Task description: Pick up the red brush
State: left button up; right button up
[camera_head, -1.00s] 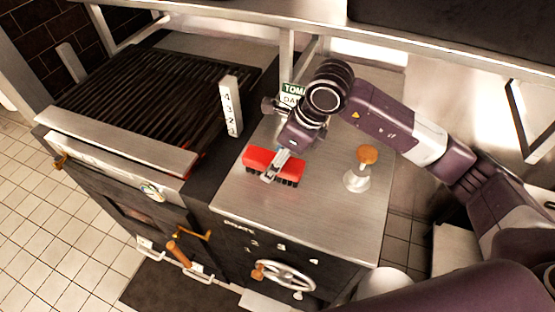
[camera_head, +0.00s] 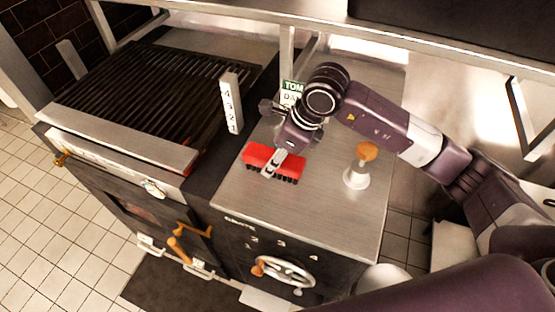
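The red brush (camera_head: 291,166) lies bristles down on the steel counter (camera_head: 300,215), next to the grill. Its red block shows on both sides of my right gripper (camera_head: 269,172), and dark bristles show along its front edge. My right gripper reaches down over the middle of the brush, with its fingers across the block. I cannot tell from this angle whether the fingers are closed on it. My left gripper is not in view.
A black ribbed grill (camera_head: 150,95) stands to the left, with a numbered white post (camera_head: 231,104) at its edge. A wooden-knobbed metal stand (camera_head: 357,170) is right of the brush. A green-and-white labelled item (camera_head: 292,92) is behind my gripper. The counter's front is clear.

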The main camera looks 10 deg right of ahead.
jog(key=shift+r, duration=0.1)
notch_tip(320, 180, up, 20)
jog(key=b, duration=0.3)
jog(key=shift+b, duration=0.35)
